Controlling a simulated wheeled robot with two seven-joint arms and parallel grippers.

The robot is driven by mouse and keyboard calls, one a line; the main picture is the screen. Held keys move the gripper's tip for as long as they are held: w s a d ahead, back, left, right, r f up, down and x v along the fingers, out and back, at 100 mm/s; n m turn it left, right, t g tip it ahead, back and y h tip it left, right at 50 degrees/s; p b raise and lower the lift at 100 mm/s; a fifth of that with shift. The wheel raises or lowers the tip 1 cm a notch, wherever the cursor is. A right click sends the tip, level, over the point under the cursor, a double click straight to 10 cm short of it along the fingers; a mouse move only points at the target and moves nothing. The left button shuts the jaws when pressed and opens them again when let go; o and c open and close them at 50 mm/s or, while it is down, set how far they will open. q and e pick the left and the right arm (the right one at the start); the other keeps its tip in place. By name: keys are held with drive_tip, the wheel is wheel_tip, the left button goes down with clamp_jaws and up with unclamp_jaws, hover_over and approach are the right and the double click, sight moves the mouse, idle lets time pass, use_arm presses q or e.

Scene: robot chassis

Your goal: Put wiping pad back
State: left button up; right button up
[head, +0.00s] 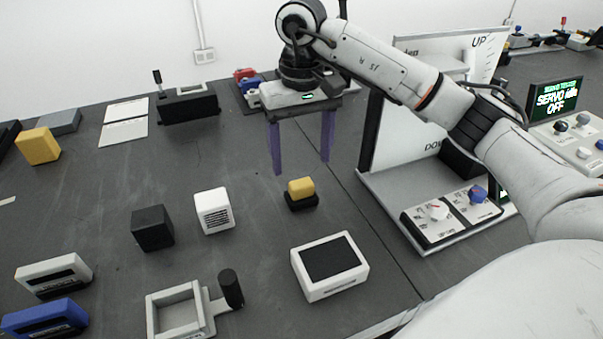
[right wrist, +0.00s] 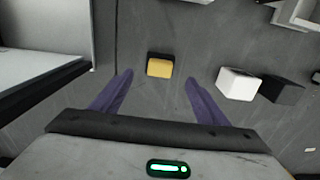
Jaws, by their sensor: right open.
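A small yellow block with a black base (head: 301,188), which looks like the wiping pad, rests on the dark table. It also shows in the right wrist view (right wrist: 160,68), between and just beyond the fingertips. My right gripper (head: 302,166) is open and empty, its purple fingers pointing down above and behind the block, apart from it. In the right wrist view the gripper (right wrist: 159,78) has its fingers spread wider than the block. A white box with a dark top (head: 330,262) stands in front of the block; I cannot tell whether it is the pad's place. My left gripper is out of view.
A white cube (head: 214,211) and a black cube (head: 153,228) stand to the left. A grey open frame with a black handle (head: 184,313) lies in front. A white panel unit with knobs (head: 450,216) stands to the right. Bare table surrounds the yellow block.

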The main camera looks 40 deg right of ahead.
drive_tip(key=shift+r, duration=1.5)
